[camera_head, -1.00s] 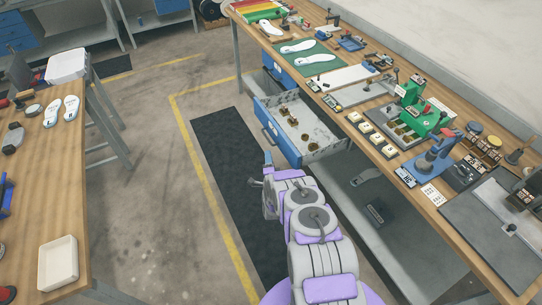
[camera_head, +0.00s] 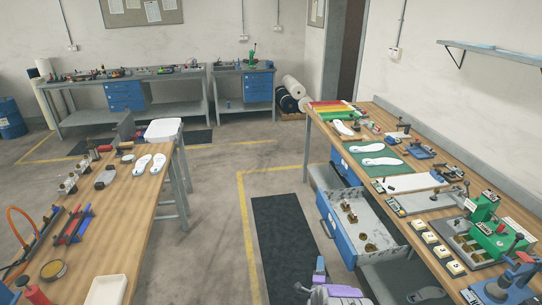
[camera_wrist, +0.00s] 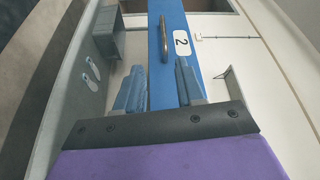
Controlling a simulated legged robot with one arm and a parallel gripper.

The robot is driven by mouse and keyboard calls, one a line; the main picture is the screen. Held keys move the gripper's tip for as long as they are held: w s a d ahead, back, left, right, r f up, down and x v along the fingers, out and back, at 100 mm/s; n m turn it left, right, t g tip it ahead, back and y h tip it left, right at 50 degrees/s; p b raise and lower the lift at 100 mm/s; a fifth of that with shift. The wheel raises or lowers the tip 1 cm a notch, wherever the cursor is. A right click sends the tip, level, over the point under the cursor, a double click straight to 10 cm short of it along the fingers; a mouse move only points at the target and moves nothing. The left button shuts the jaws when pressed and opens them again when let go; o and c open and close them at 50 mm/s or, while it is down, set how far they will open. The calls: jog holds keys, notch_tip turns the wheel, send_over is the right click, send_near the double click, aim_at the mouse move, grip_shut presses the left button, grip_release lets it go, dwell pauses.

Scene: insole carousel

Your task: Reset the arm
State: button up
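My gripper (camera_wrist: 157,82) is open in the wrist view, its two blue-grey fingers apart with nothing held between them. Beyond the fingertips is a blue drawer front (camera_wrist: 161,90) with a metal handle (camera_wrist: 164,40) and a white label reading 2 (camera_wrist: 181,43). The fingers are not closed on the handle; the distance to it is hard to judge. A drawer (camera_head: 334,226) stands pulled out under the right bench, with several brass-coloured parts inside.
The right bench (camera_head: 400,203) holds insoles, tools and a green fixture (camera_head: 490,230). The left bench (camera_head: 125,235) holds shoe parts and a white tray (camera_head: 106,290). A dark mat (camera_head: 285,240) and open floor lie between. Blue-drawered benches (camera_head: 125,96) stand at the back.

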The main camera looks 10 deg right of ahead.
jog(key=w+r+n+g+y, duration=0.2)
jog(key=w+r+n, duration=0.1)
jog(key=w+r, duration=0.35)
jog(key=s+a+r+n+g+y, duration=0.1)
jog(key=a+r+n+g, duration=0.15)
jog(key=r, duration=0.45)
jog(key=s+a+r+n+g+y, duration=0.1)
jog(key=s+a+r+n+g, duration=0.15)
jog(key=r, duration=0.55)
jog(key=s+a+r+n+g+y, duration=0.1)
jog(key=s+a+r+n+g, duration=0.15)
jog(key=s+r, duration=0.5)
jog(key=s+a+r+n+g, duration=0.25)
jog(key=s+r, duration=0.25)
jog(key=s, duration=0.6)
jog(key=s+a+r+n+g+y, duration=0.15)
jog(key=s+a+r, duration=0.35)
jog(key=s, duration=0.5)
jog(key=s+a+r+n+g, duration=0.1)
jog(key=s+r+n+g, duration=0.1)
jog(key=s, duration=1.2)
jog(key=s+a+r+n+g, duration=0.1)
jog(key=s+r+n+g, duration=0.2)
jog(key=s, duration=1.2)
jog(key=shift+a+r+g, duration=0.15)
jog(key=shift+r+g, duration=0.3)
jog(key=shift+r, duration=0.1)
